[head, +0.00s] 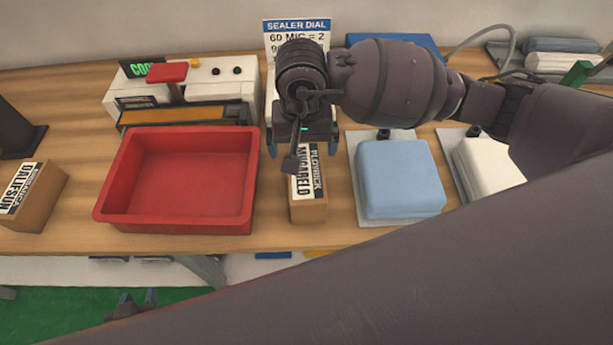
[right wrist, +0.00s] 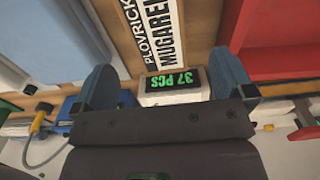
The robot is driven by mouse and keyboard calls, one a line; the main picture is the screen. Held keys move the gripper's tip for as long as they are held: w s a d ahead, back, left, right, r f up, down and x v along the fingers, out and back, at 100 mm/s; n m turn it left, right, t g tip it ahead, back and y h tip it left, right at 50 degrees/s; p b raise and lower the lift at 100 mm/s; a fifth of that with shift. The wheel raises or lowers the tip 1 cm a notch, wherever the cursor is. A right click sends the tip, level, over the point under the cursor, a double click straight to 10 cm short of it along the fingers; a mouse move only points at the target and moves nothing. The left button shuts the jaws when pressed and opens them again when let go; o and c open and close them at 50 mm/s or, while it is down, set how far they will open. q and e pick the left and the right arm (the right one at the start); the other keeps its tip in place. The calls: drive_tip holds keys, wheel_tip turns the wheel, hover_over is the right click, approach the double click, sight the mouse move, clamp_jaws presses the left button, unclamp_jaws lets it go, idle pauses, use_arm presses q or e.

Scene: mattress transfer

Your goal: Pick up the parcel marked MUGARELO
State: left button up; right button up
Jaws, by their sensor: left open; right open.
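The parcel marked MUGARELO (head: 308,210) is a brown box with a black-and-white label reading PLOVRICK MUGARELO. It stands on the wooden table, right of the red tray, its far part hidden by my right gripper. My right gripper (head: 302,148) is open above the parcel's far end. In the right wrist view the parcel (right wrist: 188,22) shows beyond the two open blue fingers (right wrist: 165,68), with nothing held between them.
The red tray (head: 185,180) stands left of the parcel, a light-blue padded block (head: 400,180) right of it. A sealer (head: 210,95) stands behind the tray. A green 37 PCS display (right wrist: 172,80) shows behind the parcel.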

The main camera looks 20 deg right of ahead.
sight(306, 169)
drive_tip(key=shift+f, duration=2.8)
drive_tip(key=shift+s+d+f, duration=0.1)
drive_tip(key=shift+d+f, duration=0.05)
drive_tip(key=shift+f, duration=1.2)
drive_tip(key=shift+s+d+f, duration=0.1)
drive_tip(key=shift+f, duration=1.2)
drive_tip(key=shift+c, duration=0.2)
drive_tip(key=c, duration=1)
drive_tip(key=shift+c, duration=0.4)
drive_tip(key=shift+w+r, duration=0.1)
drive_tip(key=shift+r, duration=0.05)
